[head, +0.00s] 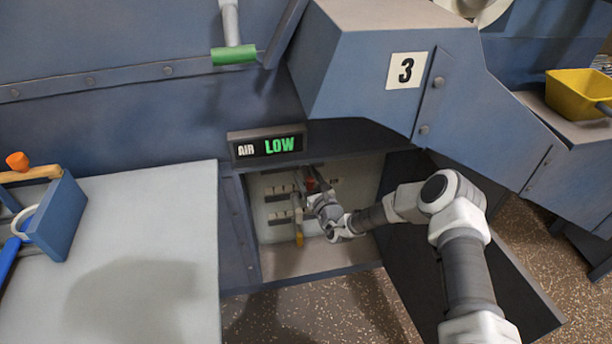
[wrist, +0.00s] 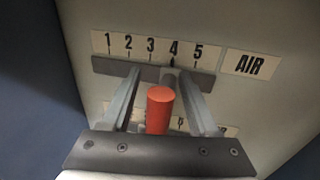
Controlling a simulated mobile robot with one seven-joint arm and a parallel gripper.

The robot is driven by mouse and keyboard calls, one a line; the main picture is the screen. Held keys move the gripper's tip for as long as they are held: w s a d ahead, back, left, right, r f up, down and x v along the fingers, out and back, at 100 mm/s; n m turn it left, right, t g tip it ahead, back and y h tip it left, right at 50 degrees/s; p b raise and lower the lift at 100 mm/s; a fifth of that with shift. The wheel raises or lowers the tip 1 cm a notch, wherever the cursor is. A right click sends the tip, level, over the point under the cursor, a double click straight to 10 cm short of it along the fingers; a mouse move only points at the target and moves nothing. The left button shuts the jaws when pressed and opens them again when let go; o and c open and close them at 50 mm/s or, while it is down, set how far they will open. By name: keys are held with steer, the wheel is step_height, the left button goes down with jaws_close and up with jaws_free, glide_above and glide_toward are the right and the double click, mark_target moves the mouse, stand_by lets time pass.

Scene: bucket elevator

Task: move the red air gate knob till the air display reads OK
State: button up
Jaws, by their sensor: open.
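The air display (head: 267,146) above the open cabinet reads "AIR LOW" in green. The red air gate knob (head: 310,184) is inside the cabinet on the upper slot. In the wrist view the red knob (wrist: 159,108) stands between the two fingers of my gripper (wrist: 160,84), with visible gaps on both sides. My gripper (head: 317,197) is open around the knob in the head view, partly covering it. The scale plate (wrist: 155,49) above the slot is marked 1 to 5, and the knob's stem sits about under 4. An AIR label (wrist: 249,64) is to the right.
A second slot with a yellow handle (head: 299,239) is lower in the cabinet. The cabinet's open door (head: 470,262) hangs at the right, under my arm. A pale table (head: 150,265) stands at the left, and a yellow scoop (head: 578,92) lies at the far right.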

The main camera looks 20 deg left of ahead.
steer(key=c, duration=1)
jaws_close()
steer(key=shift+d+f, duration=0.1)
steer(key=shift+f, duration=0.05)
